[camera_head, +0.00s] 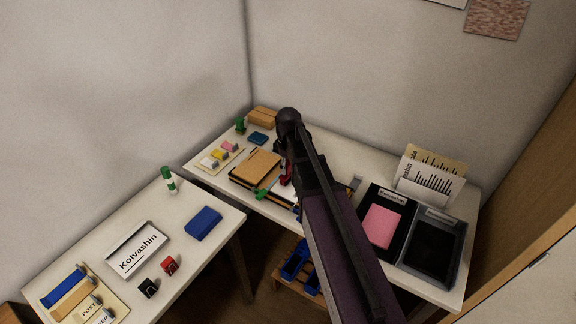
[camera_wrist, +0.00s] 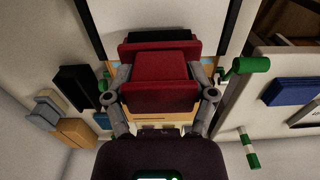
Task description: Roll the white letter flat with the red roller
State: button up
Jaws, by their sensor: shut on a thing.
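My gripper (camera_wrist: 160,90) is shut on the red roller (camera_wrist: 158,70), which shows as a red block with a wider red part and a dark strip behind it. In the head view only a bit of the red roller (camera_head: 286,172) shows beside my dark arm. A white sheet with a dark border, seemingly the white letter (camera_wrist: 165,18), lies beyond the roller in the wrist view. In the head view a small white patch of it (camera_head: 284,189) shows; my arm hides the rest. I cannot tell whether the roller touches the sheet.
A brown board (camera_head: 255,165) and a green-handled thing (camera_head: 262,194) lie left of the roller. A black tray with a pink sheet (camera_head: 382,226) and a dark grey tray (camera_head: 460,252) stand right. A second table holds a blue block (camera_head: 203,222) and a name card (camera_head: 137,249).

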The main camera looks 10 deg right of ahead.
jog(key=shift+s+d+f, duration=0.1)
jog(key=shift+s+d, duration=0.05)
jog(key=shift+s, duration=0.05)
jog(key=shift+s+d, duration=0.6)
jog(key=shift+d, duration=0.05)
jog(key=shift+s+d, duration=0.15)
jog(key=shift+s, duration=0.05)
dwell(0.5)
jog(key=shift+s+d, duration=0.65)
dwell(0.5)
jog(key=shift+w+a, duration=0.8)
jog(key=shift+w, duration=0.05)
jog(key=shift+w+a, duration=0.15)
jog(key=shift+w+a+f, duration=0.1)
jog(key=shift+w+a, duration=0.5)
jog(key=shift+a, duration=0.05)
